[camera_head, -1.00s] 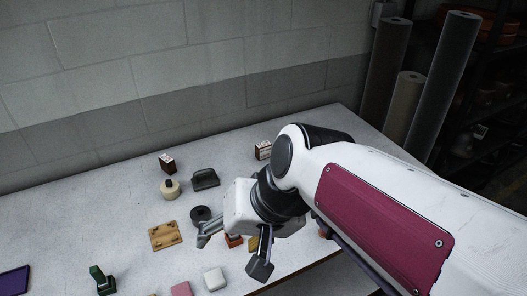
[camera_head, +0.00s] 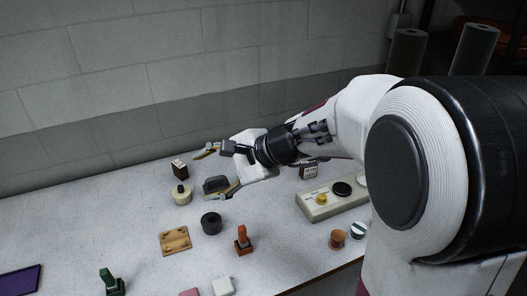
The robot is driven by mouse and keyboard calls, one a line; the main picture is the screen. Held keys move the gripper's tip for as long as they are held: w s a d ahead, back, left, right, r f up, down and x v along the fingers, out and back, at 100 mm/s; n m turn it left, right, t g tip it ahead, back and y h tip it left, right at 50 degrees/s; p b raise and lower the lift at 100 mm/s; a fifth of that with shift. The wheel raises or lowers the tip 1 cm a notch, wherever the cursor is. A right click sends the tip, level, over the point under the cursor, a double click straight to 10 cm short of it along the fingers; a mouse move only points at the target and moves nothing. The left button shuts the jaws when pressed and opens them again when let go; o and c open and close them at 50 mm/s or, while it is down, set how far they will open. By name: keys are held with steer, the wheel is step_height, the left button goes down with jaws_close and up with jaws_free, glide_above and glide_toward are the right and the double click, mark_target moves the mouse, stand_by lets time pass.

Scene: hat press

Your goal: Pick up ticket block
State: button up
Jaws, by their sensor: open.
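A small dark brown block with a pale, printed top (camera_head: 180,168) stands upright at the back of the table, left of my gripper; it looks like the ticket block. A similar dark block with a white label (camera_head: 308,170) stands further right, partly hidden behind my arm. I cannot tell for certain which is the ticket block. My gripper (camera_head: 211,174) is open and empty, its fingers spread and pointing left towards the left block. It appears apart from that block. The lower finger overlaps a dark grey stamp-like item (camera_head: 216,184) in the view.
A cream round pot (camera_head: 182,195) stands just in front of the left block. A black disc (camera_head: 211,223), wooden plate (camera_head: 175,241), orange stamp (camera_head: 243,242) and green stamp (camera_head: 110,283) lie nearer. A button panel (camera_head: 332,204) is at right. The left tabletop is mostly clear.

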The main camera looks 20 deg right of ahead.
steer(key=w+d+f+m+t+h, duration=0.1)
steer(key=w+d+f+m+t, duration=0.15)
steer(key=w+d+m, duration=0.35)
steer(key=w+d+f+m+t, duration=0.2)
steer(key=w+d+f+m, duration=0.2)
steer(key=w+d, duration=0.35)
steer(key=w+d+f+m+h, duration=0.1)
steer(key=d+f+m+h, duration=0.1)
steer(key=d+f+m, duration=0.1)
steer(key=w+d+f+m+t+h, duration=0.1)
steer(key=d+f+m, duration=0.3)
steer(key=d, duration=0.4)
steer(key=w+d+f+m+h, duration=0.3)
steer(key=d+f, duration=0.2)
steer(key=shift+d+f+t, duration=0.3)
steer(key=shift+f+t, duration=0.05)
steer(key=shift+f, duration=0.05)
steer(key=shift+w, duration=0.1)
steer(key=shift+x, duration=1.25)
steer(key=shift+x, duration=2.6)
